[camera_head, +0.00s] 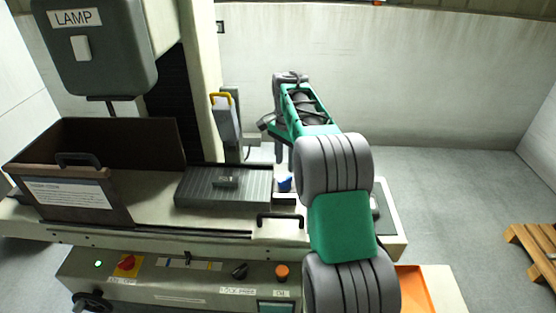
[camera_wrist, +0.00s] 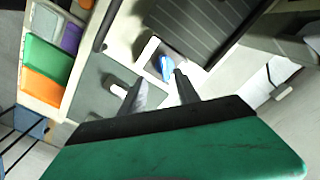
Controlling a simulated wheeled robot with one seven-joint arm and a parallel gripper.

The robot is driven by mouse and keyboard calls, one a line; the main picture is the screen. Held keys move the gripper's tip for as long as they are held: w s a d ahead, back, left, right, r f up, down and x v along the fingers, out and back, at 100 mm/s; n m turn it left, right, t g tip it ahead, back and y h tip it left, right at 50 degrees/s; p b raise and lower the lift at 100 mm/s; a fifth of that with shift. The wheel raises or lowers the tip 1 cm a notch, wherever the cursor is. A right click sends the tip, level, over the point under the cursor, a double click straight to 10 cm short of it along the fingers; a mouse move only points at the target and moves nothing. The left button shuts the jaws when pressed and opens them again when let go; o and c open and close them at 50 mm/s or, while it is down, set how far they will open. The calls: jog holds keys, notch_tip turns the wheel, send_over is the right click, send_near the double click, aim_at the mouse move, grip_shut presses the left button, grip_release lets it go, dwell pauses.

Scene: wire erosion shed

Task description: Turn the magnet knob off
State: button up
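The blue magnet knob (camera_head: 285,183) sits at the right end of the dark ribbed chuck plate (camera_head: 222,190) on the machine table. In the wrist view the blue knob (camera_wrist: 166,67) shows beyond my fingertips, beside a white-edged dark patch at the chuck's end. My gripper (camera_wrist: 160,80) is open, its two grey fingers apart with nothing seen between them. The knob lies past the fingertips, closer to the right-hand finger. Whether a finger touches it I cannot tell. In the head view my arm hides most of the gripper.
A dark open-topped box (camera_head: 85,195) stands left of the chuck. A grey upright with a yellow handle (camera_head: 221,98) rises behind it. The LAMP housing (camera_head: 95,45) hangs at upper left. A control panel (camera_head: 180,278) runs along the front. A wooden pallet (camera_head: 535,245) lies right.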

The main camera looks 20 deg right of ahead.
aim_at(285, 178)
jog(key=shift+w+d+f+m, duration=0.3)
jog(key=shift+w+d, duration=0.15)
jog(key=shift+w, duration=0.2)
jog(key=shift+f, duration=0.25)
notch_tip(285, 178, down, 7)
jog(key=shift+a+f+p, duration=0.1)
jog(key=shift+a+p, duration=0.05)
jog(key=shift+p, duration=0.65)
jog(key=shift+c, duration=0.5)
grip_shut()
